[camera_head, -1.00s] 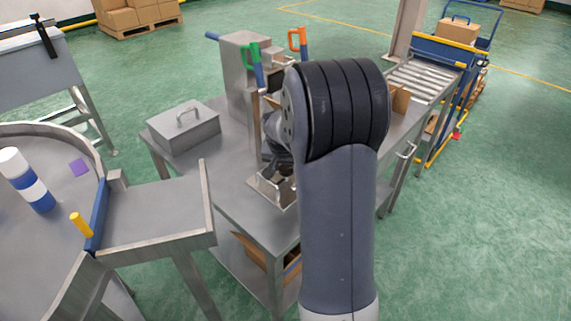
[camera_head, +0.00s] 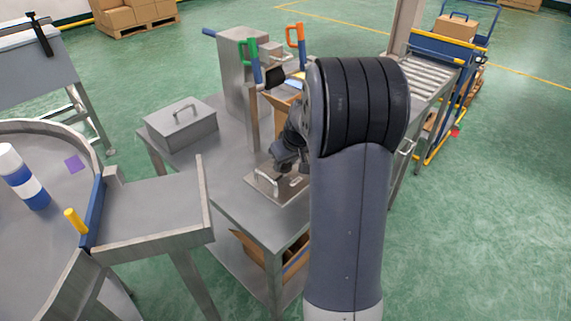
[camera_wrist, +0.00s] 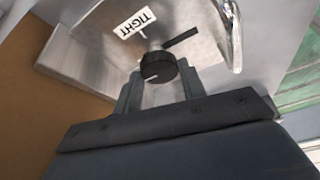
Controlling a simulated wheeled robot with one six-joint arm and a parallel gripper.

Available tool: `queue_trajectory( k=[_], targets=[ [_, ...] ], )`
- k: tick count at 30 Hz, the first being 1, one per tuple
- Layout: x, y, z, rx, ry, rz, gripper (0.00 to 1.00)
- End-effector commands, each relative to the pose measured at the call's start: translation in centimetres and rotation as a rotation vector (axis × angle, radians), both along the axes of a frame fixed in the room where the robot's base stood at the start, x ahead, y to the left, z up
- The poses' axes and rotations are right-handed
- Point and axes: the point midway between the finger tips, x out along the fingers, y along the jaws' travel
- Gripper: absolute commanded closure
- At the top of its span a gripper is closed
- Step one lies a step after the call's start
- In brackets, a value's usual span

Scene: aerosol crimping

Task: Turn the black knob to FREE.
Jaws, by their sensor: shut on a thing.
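The black knob (camera_wrist: 158,67) sits on a steel plate (camera_wrist: 92,45) in the wrist view. A white label reading TIGHT (camera_wrist: 135,23) appears upside down beside it. A dark bar lies on the plate on the knob's other side. No FREE label is readable. My gripper (camera_wrist: 160,78) has one finger on each side of the knob and is shut on it. In the head view, my dark wrist reaches down to the plate (camera_head: 262,193) on the steel table; the knob is hidden there.
A shiny bent handle (camera_wrist: 236,35) rises from the plate close to the knob. A lidded steel box (camera_head: 181,124) stands at the table's left.

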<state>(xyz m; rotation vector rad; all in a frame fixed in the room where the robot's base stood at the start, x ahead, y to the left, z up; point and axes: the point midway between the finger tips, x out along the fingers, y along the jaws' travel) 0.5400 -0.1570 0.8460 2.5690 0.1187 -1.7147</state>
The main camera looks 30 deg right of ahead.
Motion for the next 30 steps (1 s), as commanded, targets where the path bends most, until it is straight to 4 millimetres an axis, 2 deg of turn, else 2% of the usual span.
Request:
queue_trajectory(
  k=[18,19,27,30],
  targets=[
    [0.01,-0.04,0.02,-0.002,0.001,0.049,0.84],
    [0.01,-0.04,0.02,-0.002,0.001,0.049,0.60],
    [0.00,-0.04,0.01,-0.001,0.001,0.047,0.39],
    [0.00,-0.04,0.01,-0.001,0.001,0.047,0.39]
  ],
)
